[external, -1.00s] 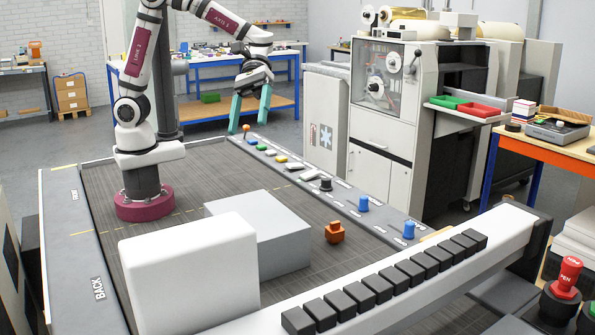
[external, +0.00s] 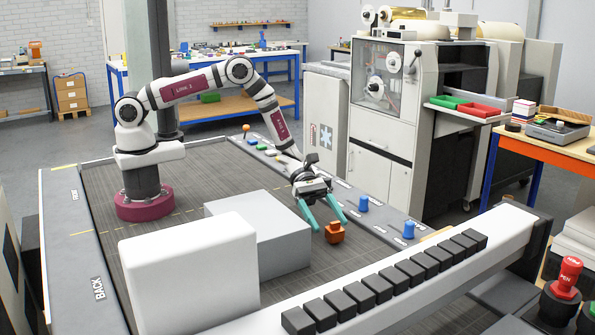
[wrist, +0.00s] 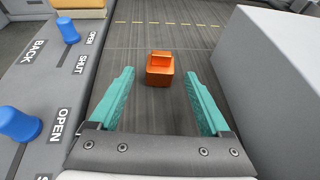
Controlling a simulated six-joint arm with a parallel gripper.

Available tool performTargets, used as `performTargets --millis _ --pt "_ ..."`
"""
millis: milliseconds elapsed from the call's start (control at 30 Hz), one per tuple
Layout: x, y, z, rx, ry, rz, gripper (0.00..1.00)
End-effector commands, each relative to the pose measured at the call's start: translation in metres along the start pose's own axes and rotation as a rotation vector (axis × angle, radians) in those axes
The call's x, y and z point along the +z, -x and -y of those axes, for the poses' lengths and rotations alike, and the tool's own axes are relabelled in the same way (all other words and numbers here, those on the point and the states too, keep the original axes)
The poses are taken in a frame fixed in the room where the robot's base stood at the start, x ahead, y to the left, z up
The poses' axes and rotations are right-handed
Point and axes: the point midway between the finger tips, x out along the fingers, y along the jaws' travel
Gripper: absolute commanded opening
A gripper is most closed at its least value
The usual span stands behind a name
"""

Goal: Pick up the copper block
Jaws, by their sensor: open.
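The copper block (external: 334,233) is a small orange-brown block with a smaller raised part on top. It sits on the dark ribbed bed, to the right of a grey box. My gripper (external: 329,223) is open, its teal fingers pointing down close to the block. In the wrist view the copper block (wrist: 160,69) lies ahead of the fingertips, roughly centred between them. My gripper (wrist: 160,77) is empty, and no finger visibly touches the block.
The large grey box (external: 270,235) stands left of the block; its wall is close to one finger in the wrist view (wrist: 275,80). A side rail with blue knobs (external: 363,203) runs along the right. A white bar with black keys (external: 398,277) crosses in front.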

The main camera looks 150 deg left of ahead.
Motion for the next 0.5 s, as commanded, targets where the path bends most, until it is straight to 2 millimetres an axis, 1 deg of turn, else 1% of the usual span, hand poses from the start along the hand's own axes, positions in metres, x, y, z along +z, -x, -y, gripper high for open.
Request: performTargets --millis 33,167,333,400,500 --pt "0.0 -0.009 0.0 -0.001 0.0 0.0 0.81" --pt "0.002 -0.025 0.0 -0.001 -0.001 0.0 0.81" --pt "0.008 -0.059 0.001 -0.002 -0.001 0.0 0.81" --pt "0.008 -0.068 0.001 -0.001 0.0 0.0 0.81" --pt "0.009 -0.072 0.0 0.001 0.0 0.001 0.81"
